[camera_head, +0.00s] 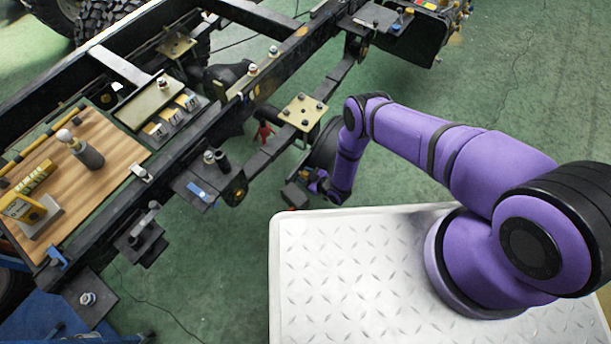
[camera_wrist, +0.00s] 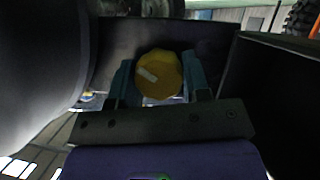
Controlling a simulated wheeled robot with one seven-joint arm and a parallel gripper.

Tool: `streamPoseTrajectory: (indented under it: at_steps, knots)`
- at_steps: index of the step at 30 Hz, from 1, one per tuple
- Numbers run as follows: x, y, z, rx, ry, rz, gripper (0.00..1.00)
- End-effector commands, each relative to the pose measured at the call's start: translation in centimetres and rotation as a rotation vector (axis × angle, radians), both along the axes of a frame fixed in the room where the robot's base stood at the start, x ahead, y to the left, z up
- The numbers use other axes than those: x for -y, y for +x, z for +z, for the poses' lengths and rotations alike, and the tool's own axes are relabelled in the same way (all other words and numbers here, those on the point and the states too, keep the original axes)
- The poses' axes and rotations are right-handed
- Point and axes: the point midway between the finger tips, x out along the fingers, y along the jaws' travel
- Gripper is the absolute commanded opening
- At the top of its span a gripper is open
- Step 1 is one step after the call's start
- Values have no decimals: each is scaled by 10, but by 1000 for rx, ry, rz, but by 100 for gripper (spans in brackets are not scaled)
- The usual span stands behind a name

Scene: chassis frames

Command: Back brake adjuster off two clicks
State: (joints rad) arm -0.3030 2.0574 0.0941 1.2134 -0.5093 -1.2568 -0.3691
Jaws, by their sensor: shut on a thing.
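The brake adjuster appears as a round yellow knob (camera_wrist: 160,72) with a pale mark across its face, in the middle of the wrist view. My gripper (camera_wrist: 158,78) is shut on it, with one blue-grey finger on each side. In the head view my gripper (camera_head: 317,182) is low beside the chassis frame, beyond the white platform's far left corner. The knob cannot be made out there. Whether it has turned cannot be told.
The black chassis rail (camera_head: 285,72) runs diagonally, with a yellowish bracket plate (camera_head: 303,111) above my gripper. In the wrist view, a large rounded grey shape (camera_wrist: 40,60) is close at left and a dark panel (camera_wrist: 270,100) at right. A wooden board (camera_head: 110,150) bears parts.

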Motion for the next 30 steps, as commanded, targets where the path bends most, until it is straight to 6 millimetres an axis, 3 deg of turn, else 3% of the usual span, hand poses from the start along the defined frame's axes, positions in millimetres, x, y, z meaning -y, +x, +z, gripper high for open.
streamPoseTrajectory:
  at_steps: [18, 19, 22, 30]
  knots:
    - [1, -1, -1, 44, -37, 0, 20]
    - [1, -1, -1, 44, -37, 0, 45]
    - [1, -1, -1, 44, -35, 0, 68]
    - [1, -1, 0, 44, -35, 1, 69]
